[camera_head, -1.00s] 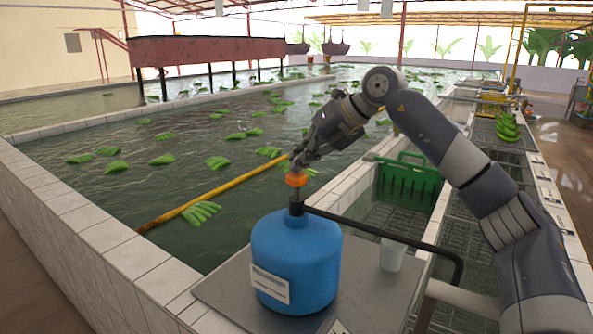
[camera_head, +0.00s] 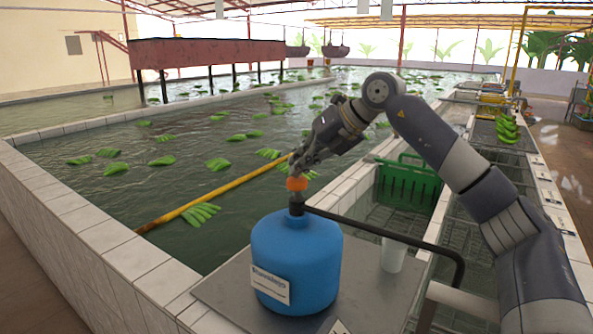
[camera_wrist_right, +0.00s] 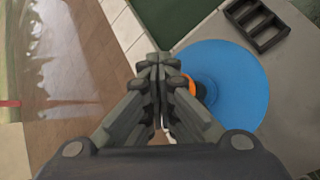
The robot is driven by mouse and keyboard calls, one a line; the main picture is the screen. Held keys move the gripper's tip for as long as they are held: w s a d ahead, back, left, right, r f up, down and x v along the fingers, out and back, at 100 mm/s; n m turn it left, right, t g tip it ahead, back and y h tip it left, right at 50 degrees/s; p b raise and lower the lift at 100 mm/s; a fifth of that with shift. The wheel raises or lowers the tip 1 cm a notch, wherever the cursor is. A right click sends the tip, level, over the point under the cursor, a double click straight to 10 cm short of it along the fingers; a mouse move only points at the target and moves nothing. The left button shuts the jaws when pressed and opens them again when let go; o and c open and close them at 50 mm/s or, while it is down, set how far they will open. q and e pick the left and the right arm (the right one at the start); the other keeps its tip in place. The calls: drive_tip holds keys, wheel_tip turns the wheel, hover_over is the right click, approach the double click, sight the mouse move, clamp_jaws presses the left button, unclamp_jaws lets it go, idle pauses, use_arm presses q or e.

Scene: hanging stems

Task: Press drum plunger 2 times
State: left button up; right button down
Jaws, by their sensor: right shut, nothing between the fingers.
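The blue drum (camera_head: 296,262) stands upright on a grey metal plate. Its plunger, with an orange knob (camera_head: 297,184) on a dark stem, rises from the drum's top. My right gripper (camera_head: 295,172) is shut and empty, its fingertips pointing down right at the top of the knob; I cannot tell whether they touch it. In the right wrist view the shut fingers (camera_wrist_right: 158,68) partly hide the orange knob (camera_wrist_right: 192,88), with the blue drum (camera_wrist_right: 235,85) around and behind it. My left gripper is not in view.
A dark pipe (camera_head: 400,238) runs from the plunger to the right. A white cup (camera_head: 393,254) stands on the plate (camera_head: 222,290) right of the drum. A green crate (camera_head: 408,182) sits behind. A water tank with floating green bananas (camera_head: 217,164) and a yellow pole (camera_head: 225,188) lies left.

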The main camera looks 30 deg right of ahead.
sight(300, 177)
drive_tip(key=shift+f, duration=0.6)
drive_tip(key=shift+d+r+p, duration=0.1)
drive_tip(key=shift+r+p, duration=1.15)
drive_tip(key=shift+r, duration=0.45)
drive_tip(key=shift+r+p, duration=0.25)
drive_tip(key=shift+p, duration=0.1)
wheel_tip(300, 177, up, 5)
drive_tip(key=p, duration=0.5)
drive_tip(key=shift+r, duration=0.15)
drive_tip(key=shift+r, duration=0.1)
